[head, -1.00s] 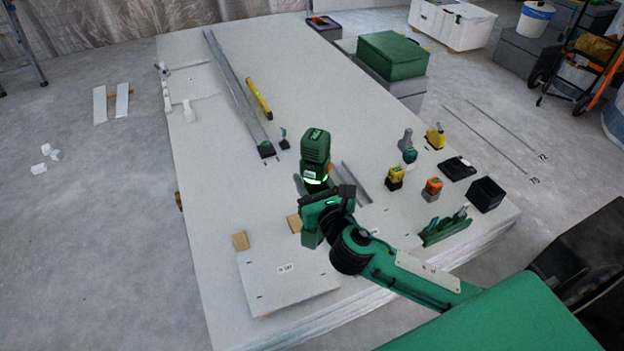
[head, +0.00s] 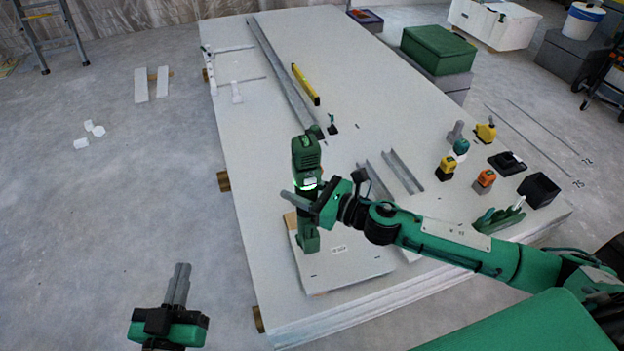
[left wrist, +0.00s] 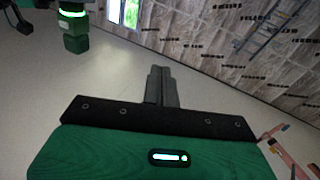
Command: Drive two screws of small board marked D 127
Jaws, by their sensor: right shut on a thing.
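The small board (head: 350,268) lies flat at the near end of the big panel stack, with a label (head: 339,249) too small to read surely. Small dark marks show on it; I cannot tell whether they are screws. My right gripper (head: 303,203) is shut on the green power driver (head: 306,153), which has a glowing ring. The driver is upright in front of the board's far left part; contact cannot be told. It also shows in the left wrist view (left wrist: 75,32). My left gripper (head: 179,285) is shut and empty, left of the stack; its fingers (left wrist: 162,86) are together.
Metal profiles (head: 390,175) lie beyond the board. A yellow level (head: 305,84) and long rails (head: 285,75) lie farther back. Small tools, batteries and a black bin (head: 538,190) stand at the right. The floor left of the stack (head: 120,220) is mostly clear.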

